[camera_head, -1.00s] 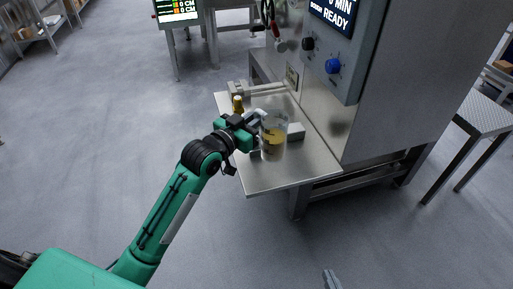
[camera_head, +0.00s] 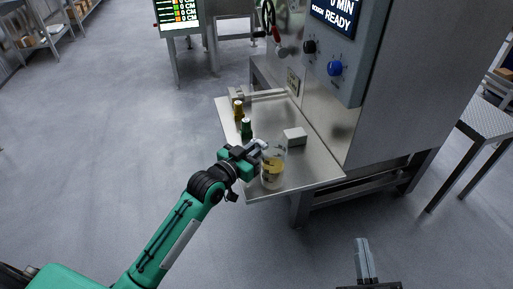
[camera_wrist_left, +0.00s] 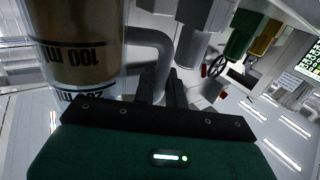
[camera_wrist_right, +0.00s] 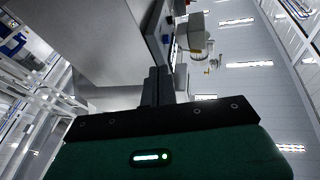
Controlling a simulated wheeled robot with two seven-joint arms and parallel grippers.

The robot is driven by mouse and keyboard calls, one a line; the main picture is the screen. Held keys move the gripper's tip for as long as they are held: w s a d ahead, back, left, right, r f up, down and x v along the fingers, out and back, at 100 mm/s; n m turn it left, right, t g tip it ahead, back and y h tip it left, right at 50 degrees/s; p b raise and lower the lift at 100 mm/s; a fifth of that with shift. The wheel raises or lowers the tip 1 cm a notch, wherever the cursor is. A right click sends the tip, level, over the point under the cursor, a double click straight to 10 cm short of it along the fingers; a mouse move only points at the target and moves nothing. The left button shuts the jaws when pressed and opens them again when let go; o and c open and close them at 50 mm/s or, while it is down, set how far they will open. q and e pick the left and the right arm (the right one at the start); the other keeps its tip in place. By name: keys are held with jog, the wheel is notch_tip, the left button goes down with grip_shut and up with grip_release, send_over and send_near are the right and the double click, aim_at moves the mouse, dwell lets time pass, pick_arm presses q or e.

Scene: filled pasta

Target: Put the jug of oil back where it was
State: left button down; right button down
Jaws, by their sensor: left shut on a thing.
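The jug of oil (camera_head: 273,170) is a clear measuring jug with yellowish oil in it, over the near part of the steel side shelf (camera_head: 312,176). My left gripper (camera_head: 258,150) is shut on its handle from the left. In the left wrist view the jug (camera_wrist_left: 82,45) fills the upper left, with its handle (camera_wrist_left: 160,45) at the fingers (camera_wrist_left: 163,85). I cannot tell whether the jug's base touches the shelf. My right gripper (camera_head: 362,250) is empty at the bottom of the head view, and its fingers (camera_wrist_right: 160,85) look closed together in the right wrist view.
A green bottle (camera_head: 246,128) and a brown bottle (camera_head: 238,110) stand along the shelf's left edge. A small white-grey box (camera_head: 295,136) sits behind the jug. The machine (camera_head: 400,90) with its knobs rises right of the shelf. The shelf's middle is clear.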

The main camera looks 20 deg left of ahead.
pick_arm(q)
jog(key=c, duration=1.4)
grip_release()
jog(key=shift+f, duration=0.1)
jog(key=shift+c, duration=0.2)
